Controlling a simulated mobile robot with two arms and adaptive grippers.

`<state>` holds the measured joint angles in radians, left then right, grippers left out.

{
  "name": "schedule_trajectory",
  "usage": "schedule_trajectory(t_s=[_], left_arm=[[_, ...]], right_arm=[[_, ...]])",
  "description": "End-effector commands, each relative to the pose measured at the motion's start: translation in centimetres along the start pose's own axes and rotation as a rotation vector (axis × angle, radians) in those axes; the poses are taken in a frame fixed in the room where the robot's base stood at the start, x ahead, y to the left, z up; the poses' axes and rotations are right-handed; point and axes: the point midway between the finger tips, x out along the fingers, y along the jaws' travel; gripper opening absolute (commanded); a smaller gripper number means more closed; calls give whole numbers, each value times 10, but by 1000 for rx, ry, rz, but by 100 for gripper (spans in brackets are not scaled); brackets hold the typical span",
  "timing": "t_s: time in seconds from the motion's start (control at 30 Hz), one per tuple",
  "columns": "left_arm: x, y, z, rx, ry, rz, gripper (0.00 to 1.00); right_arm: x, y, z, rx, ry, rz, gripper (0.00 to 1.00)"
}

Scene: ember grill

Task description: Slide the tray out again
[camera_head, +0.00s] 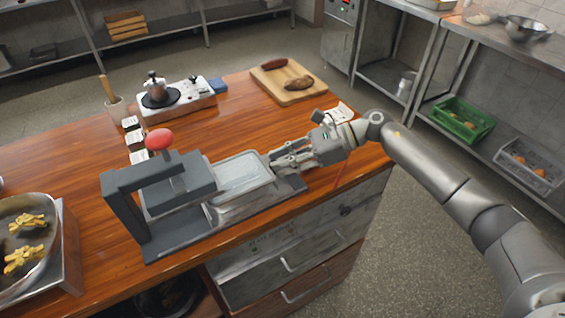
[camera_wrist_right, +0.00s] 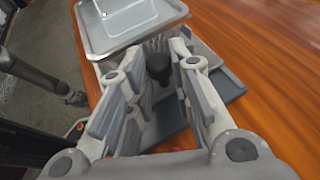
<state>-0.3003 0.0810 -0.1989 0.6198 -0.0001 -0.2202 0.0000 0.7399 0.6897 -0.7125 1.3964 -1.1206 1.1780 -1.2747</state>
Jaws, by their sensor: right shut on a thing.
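A shallow silvery tray (camera_head: 243,172) sits level on the low grey base of a press (camera_head: 118,205) with a red knob (camera_head: 159,139). The tray lies right of the press's upper block, and its left end is close to the block. In the right wrist view the tray (camera_wrist_right: 125,42) is just beyond my fingers. My right gripper (camera_head: 275,163) is at the tray's right end. It is shut on a dark round handle (camera_wrist_right: 160,68), seen between the fingers in the wrist view. The exact contact is partly hidden by the fingers. My left gripper is not in view.
A wooden board (camera_head: 282,84) with two brown pieces of food lies behind. A white unit with a metal pot (camera_head: 153,88) stands at the back. A pan with yellow food (camera_head: 24,250) is at the left. The counter's right edge is near my right gripper.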

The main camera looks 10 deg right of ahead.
Motion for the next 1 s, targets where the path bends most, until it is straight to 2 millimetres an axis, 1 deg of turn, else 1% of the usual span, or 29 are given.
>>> schedule_trajectory(t_s=[0.03,0.17,0.2,0.47,0.57,0.67,1.0], left_arm=[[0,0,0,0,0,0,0],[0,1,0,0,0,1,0],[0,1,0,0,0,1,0],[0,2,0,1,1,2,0],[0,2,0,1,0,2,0],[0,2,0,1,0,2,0],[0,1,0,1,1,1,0]], right_arm=[[-1,-2,4,-2,-6,-4,24],[-1,-1,3,-2,-5,-3,41],[0,-1,3,-2,-5,-3,43],[0,0,2,-1,-2,-1,43],[-4,-1,1,-1,-2,-2,43],[-17,-1,1,0,-1,-4,43],[-88,-1,1,0,-1,-5,43]])
